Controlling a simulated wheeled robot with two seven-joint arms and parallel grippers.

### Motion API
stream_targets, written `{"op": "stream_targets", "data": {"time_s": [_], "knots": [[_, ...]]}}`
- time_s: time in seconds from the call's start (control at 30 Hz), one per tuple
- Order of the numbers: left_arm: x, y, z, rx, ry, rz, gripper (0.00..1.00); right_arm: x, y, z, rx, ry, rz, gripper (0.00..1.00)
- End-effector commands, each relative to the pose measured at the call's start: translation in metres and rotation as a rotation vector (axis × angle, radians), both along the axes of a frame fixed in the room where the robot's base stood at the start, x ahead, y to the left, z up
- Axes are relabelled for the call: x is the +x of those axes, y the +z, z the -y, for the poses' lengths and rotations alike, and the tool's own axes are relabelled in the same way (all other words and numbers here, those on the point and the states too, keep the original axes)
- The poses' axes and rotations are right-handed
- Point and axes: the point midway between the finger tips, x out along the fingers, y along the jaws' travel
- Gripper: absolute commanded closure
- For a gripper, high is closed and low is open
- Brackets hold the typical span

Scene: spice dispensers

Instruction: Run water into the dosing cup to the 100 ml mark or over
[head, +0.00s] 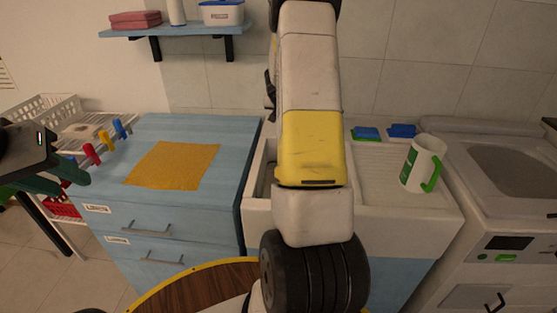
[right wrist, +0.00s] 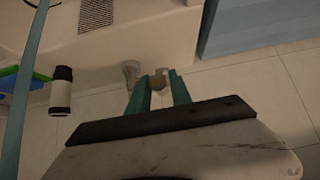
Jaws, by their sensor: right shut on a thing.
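A white cup with a green handle and green print (head: 417,165), which I take for the dosing cup, stands upright on the ribbed drainboard right of the sink. Its inside and any scale cannot be read. My right arm hides the tap and most of the basin in the head view. My right gripper (right wrist: 160,80) is shut on a small brownish knob (right wrist: 158,83), which looks like a tap handle, in the right wrist view. A pale round fitting (right wrist: 131,70) is beside it. My left gripper (head: 62,180) is at the left edge, empty, its green fingers apart.
A blue cabinet (head: 190,122) with an orange cloth (head: 174,165) stands left of the sink (head: 258,205). A black-and-white cylinder (right wrist: 61,90) is left of my fingers. A washing machine (head: 500,240) is at right.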

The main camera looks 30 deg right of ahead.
Motion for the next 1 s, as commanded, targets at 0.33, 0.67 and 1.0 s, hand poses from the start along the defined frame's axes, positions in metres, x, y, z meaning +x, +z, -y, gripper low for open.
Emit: {"op": "stream_targets", "data": {"time_s": [0.33,0.67,1.0], "knots": [[0.0,0.0,0.0,0.0,0.0,0.0,0.64,-0.004,-0.013,-0.003,0.002,0.001,-0.003,0.94],[0.0,0.0,0.0,0.0,0.0,0.0,0.64,-0.004,-0.013,-0.003,0.002,0.001,-0.003,0.49],[0.0,0.0,0.0,0.0,0.0,0.0,0.64,-0.004,-0.011,-0.003,0.0,0.001,-0.001,0.45]]}}
